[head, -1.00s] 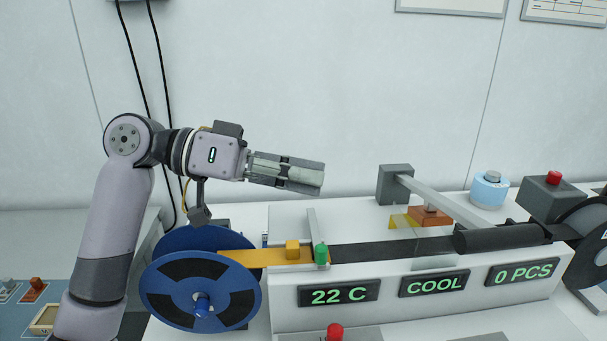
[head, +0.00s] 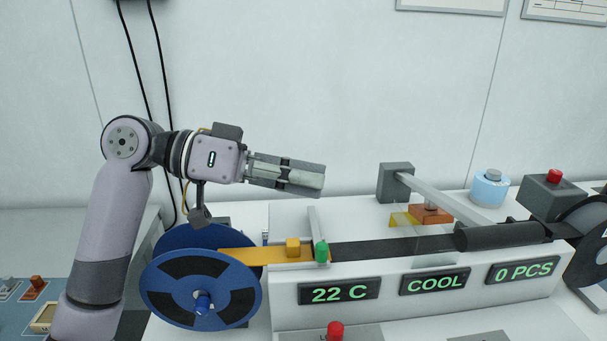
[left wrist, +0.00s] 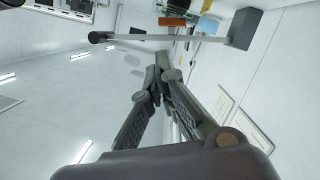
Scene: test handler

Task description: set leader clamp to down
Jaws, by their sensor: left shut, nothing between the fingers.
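My left gripper (head: 322,181) is shut and empty. It hangs in the air above the back of the machine, pointing right, and its closed fingers also show in the left wrist view (left wrist: 160,70). Below its fingertips, a thin grey bar with a green knob (head: 321,251) crosses the tape track; it looks like the leader clamp. The gripper is clear of it. The orange leader strip (head: 240,257) runs from the blue reel (head: 200,290) to this bar, with a small yellow block (head: 292,248) on it. Whether the clamp presses on the strip is hard to tell. My right gripper is out of view.
A grey post (head: 394,184) carries a long bar over the dark tape (head: 390,247), near an orange-brown block (head: 430,215). Displays read 22 C, COOL and 0 PCS. Red buttons stand in front (head: 336,331) and at the right (head: 554,176). Air above the track's left part is free.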

